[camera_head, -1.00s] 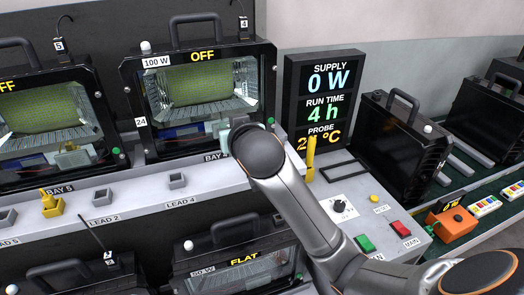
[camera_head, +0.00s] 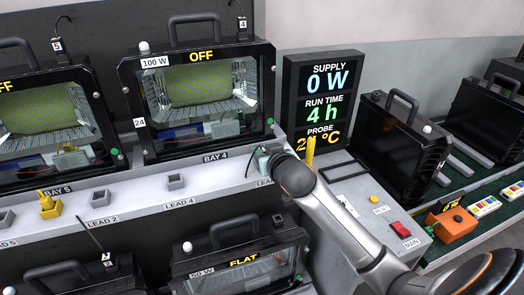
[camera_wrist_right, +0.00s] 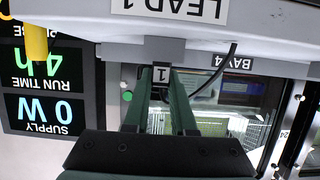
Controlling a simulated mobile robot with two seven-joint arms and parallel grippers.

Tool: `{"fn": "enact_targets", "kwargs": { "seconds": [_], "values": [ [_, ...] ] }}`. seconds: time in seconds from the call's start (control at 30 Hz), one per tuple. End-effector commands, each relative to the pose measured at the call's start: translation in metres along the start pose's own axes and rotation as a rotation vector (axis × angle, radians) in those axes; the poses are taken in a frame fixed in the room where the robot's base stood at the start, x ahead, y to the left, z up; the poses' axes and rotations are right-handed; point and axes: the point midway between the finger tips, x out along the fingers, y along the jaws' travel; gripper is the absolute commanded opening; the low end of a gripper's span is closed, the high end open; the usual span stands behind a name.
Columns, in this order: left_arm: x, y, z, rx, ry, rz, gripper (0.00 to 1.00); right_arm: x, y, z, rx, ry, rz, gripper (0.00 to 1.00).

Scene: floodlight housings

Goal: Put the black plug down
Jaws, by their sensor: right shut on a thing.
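My right gripper (camera_head: 262,160) is over the grey ledge (camera_head: 135,195), just right of the BAY 4 label. In the right wrist view my gripper (camera_wrist_right: 160,82) is shut on the black plug (camera_wrist_right: 160,90), which carries a white tag marked 1. The plug is at a grey holder (camera_wrist_right: 163,50) beside the LEAD 1 label (camera_wrist_right: 172,8). I cannot tell whether it is seated in it. A thin black cable (camera_wrist_right: 218,75) curves away from the plug area. In the head view my gripper and wrist hide most of the plug. My left gripper is not in view.
The bay 4 floodlight (camera_head: 200,95), marked OFF, stands behind the ledge. Empty grey holders (camera_head: 176,181) and a yellow plug (camera_head: 48,203) are to the left. A yellow upright probe (camera_head: 310,152), the display (camera_head: 325,95) and a control panel with a red MAIN switch (camera_head: 400,229) are to the right.

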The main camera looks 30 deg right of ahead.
Motion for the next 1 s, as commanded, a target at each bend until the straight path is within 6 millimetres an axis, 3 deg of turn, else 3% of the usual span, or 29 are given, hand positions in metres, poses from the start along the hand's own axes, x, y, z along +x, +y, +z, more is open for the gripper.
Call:
{"fn": "enact_targets", "kwargs": {
  "seconds": [0.27, 0.3, 0.57, 0.87, 1.0],
  "values": [
    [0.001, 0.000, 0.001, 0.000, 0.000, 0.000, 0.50, 0.001, 0.000, 0.003, 0.001, 0.000, 0.000, 0.00],
    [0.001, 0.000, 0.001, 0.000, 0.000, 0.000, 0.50, 0.001, 0.000, 0.003, 0.000, 0.000, 0.000, 0.26],
    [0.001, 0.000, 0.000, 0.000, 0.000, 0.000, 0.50, 0.001, 0.000, 0.002, 0.000, 0.000, 0.000, 0.54],
    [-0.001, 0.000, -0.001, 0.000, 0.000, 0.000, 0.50, -0.001, 0.000, -0.002, -0.001, 0.001, 0.000, 0.54],
    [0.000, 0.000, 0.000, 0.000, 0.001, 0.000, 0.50, -0.013, -0.001, 0.000, 0.000, 0.001, -0.002, 0.54]
  ]
}}
